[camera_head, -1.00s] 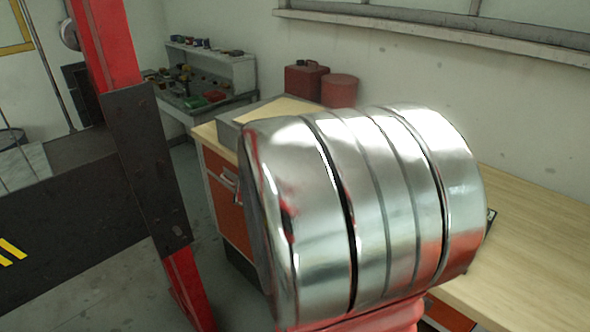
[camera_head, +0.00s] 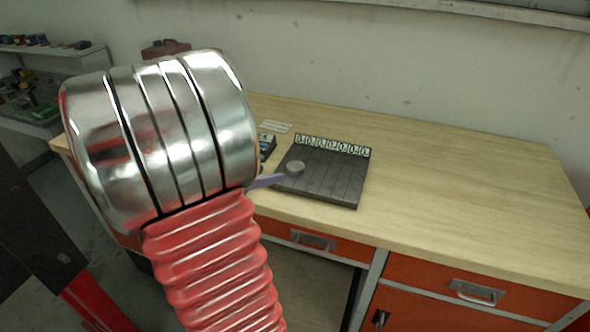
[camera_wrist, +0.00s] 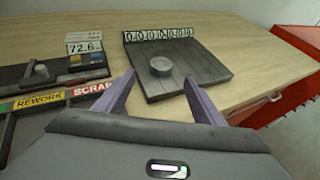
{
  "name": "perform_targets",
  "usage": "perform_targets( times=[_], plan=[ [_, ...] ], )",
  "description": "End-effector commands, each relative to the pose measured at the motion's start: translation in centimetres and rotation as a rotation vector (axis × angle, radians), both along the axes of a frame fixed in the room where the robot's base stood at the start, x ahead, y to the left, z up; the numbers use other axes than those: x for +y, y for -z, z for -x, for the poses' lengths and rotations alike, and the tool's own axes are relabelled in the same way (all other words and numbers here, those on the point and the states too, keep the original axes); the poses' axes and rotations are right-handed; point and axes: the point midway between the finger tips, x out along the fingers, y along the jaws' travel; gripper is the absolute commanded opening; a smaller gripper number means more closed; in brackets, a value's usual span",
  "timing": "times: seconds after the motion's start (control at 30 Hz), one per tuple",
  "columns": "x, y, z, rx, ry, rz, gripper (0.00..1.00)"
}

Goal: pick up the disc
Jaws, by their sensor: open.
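The disc (camera_head: 295,167) is a small grey round piece lying on a dark grooved board (camera_head: 335,180) on the workbench. In the wrist view the disc (camera_wrist: 161,65) sits near the middle of the board (camera_wrist: 205,70), below its row of number labels. My gripper (camera_wrist: 159,90) is open and empty, its two purple fingers apart, with the disc beyond and between them in the picture. In the head view one purple finger (camera_head: 266,181) shows beside the board's left edge; the rest of the gripper is hidden behind my arm.
A device with a display reading about 72.6 (camera_wrist: 84,45) stands left of the board, with REWORK and SCRAP labels (camera_wrist: 62,95) in front. The wooden bench top (camera_head: 460,180) is clear to the right. Orange drawers (camera_head: 480,290) are below; a red cabinet (camera_wrist: 290,75) is at right.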

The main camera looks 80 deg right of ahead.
Motion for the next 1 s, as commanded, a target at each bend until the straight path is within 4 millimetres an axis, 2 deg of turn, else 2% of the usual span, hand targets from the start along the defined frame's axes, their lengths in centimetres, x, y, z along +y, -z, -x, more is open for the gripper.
perform_targets(
  times=[0.4, 0.83, 1.0],
  plan=[
    [-4.0, 2.0, 2.5, 0.0, 0.001, -0.001, 0.63],
    [-4.4, 2.2, 2.8, -0.001, 0.0, -0.001, 0.63],
    [-5.3, 2.9, 3.6, 0.0, 0.003, -0.002, 0.63]
  ],
)
